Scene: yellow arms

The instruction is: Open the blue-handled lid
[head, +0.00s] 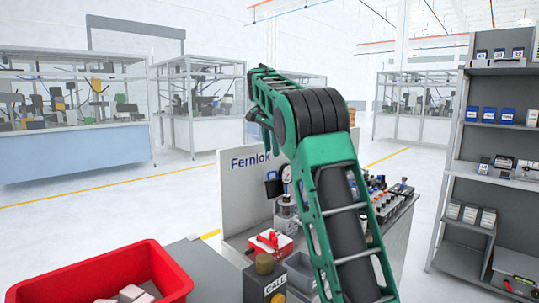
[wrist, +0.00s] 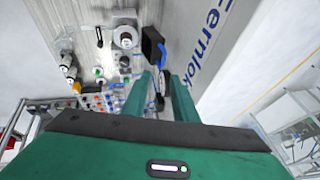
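My gripper (wrist: 163,80) shows in the wrist view as two green fingers standing apart, with nothing held between them. Its fingertips point toward a dark box-like part (wrist: 152,46) with small blue pieces by it, near the white panel. I cannot tell for sure whether this is the blue-handled lid; no lid edge is clear. In the head view a dark part with a blue edge (head: 273,187) sits at the panel, beside a round gauge (head: 286,173).
The white Fernlok panel (head: 245,196) stands upright along the bench. A red and white block (head: 269,243), a call-button box (head: 264,281) and several small fittings (head: 385,203) crowd the bench. A red bin (head: 112,273) is at the lower left; a grey shelf (head: 487,135) stands right.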

